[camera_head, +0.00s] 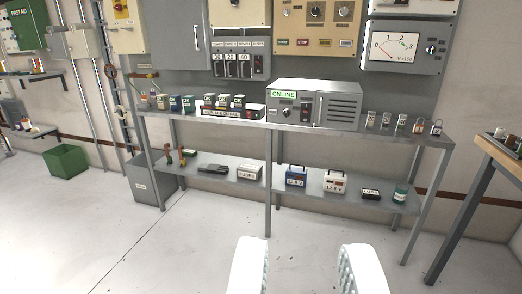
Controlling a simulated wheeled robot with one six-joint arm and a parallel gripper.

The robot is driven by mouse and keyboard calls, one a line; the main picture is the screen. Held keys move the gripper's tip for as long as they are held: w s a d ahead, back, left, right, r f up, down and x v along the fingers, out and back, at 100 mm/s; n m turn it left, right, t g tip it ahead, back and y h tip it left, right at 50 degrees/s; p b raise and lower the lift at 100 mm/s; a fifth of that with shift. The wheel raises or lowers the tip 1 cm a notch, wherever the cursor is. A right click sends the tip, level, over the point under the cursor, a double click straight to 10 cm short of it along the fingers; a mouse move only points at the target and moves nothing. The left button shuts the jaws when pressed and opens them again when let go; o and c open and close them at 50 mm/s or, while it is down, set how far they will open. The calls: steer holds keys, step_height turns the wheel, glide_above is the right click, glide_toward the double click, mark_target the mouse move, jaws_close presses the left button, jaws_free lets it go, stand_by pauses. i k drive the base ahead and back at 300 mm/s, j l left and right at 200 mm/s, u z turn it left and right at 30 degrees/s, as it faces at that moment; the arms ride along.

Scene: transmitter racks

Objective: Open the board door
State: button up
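A grey cabinet door (172,32) on the wall panel is at the upper left of centre, and its top is cut off by the picture edge. A pale handle (197,38) stands out near its right edge. The door looks shut. I cannot tell for certain that this is the board door. My gripper (306,268) shows at the bottom as two white fingers, wide apart with nothing between them. It is over the floor in the picture, well below and right of the door.
A metal bench (205,124) with small boxes, padlocks and a grey ONLINE unit (318,103) stands below the panels. Its lower shelf (225,180) holds meters. A wooden table (496,150) is at the right, a green bin (66,160) at the left. The front floor is clear.

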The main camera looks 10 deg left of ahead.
mark_target(177, 33)
steer(key=i+u, duration=0.25)
steer(key=i, duration=0.65)
steer(key=i+u, duration=0.25)
steer(key=i, duration=0.6)
